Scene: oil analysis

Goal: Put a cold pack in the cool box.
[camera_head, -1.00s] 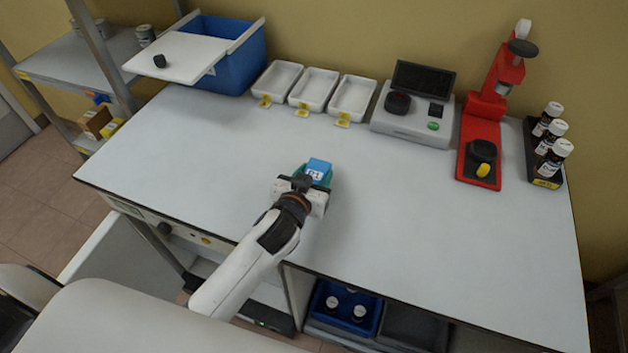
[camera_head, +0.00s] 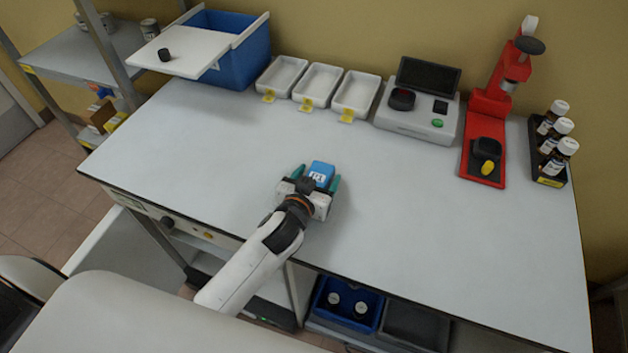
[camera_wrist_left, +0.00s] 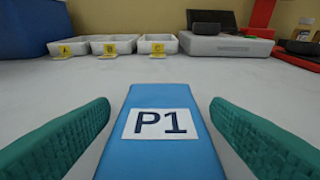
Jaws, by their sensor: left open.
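A blue cold pack (camera_head: 321,174) with a white P1 label lies on the worktop in front of my left arm. In the left wrist view the cold pack (camera_wrist_left: 161,135) sits between the two green fingers, with a gap on each side. My left gripper (camera_head: 317,180) is open around the pack and does not pinch it. The blue cool box (camera_head: 243,58) stands at the back left of the table. Its white lid (camera_head: 180,54) is slid off to the left, with a black knob on top. The box's inside is mostly hidden. My right gripper is out of view.
Three white trays (camera_head: 318,84) with yellow tags stand along the back. A grey instrument (camera_head: 415,115), a red press (camera_head: 488,150) and a rack of bottles (camera_head: 550,165) are to the right. The worktop (camera_head: 200,140) between pack and cool box is clear.

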